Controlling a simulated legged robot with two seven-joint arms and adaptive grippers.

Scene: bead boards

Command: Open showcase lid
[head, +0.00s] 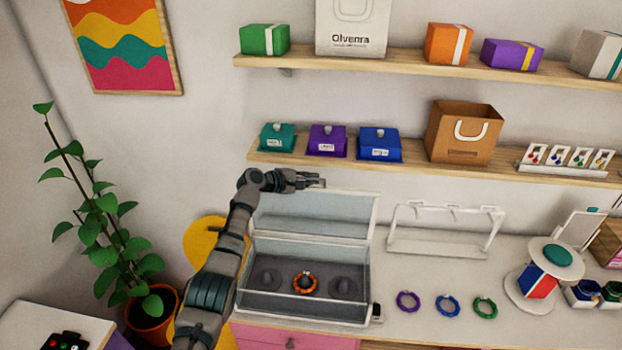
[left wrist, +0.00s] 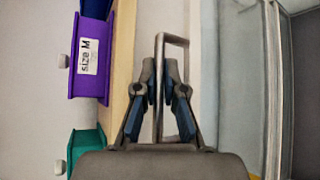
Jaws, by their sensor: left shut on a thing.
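The glass showcase (head: 368,270) stands on the white counter. Its clear lid (head: 315,217) is tilted up at the back, so the showcase is open at the front and top. My left gripper (head: 318,182) is at the lid's raised upper edge. In the left wrist view my left gripper (left wrist: 160,68) is shut on the lid's metal handle (left wrist: 174,39), with one bar of it between the fingers. The lid's glass (left wrist: 243,80) shows at right there. An orange bead bracelet (head: 305,282) lies in the showcase between two empty dark pads. My right gripper is not in view.
Above the gripper a wooden shelf (head: 400,168) carries teal, purple (head: 328,139) and blue boxes and a brown bag (head: 463,132). Purple, blue and green bracelets (head: 485,307) lie on the counter at right. An empty white rack (head: 445,248) stands behind them. A plant (head: 105,215) stands at left.

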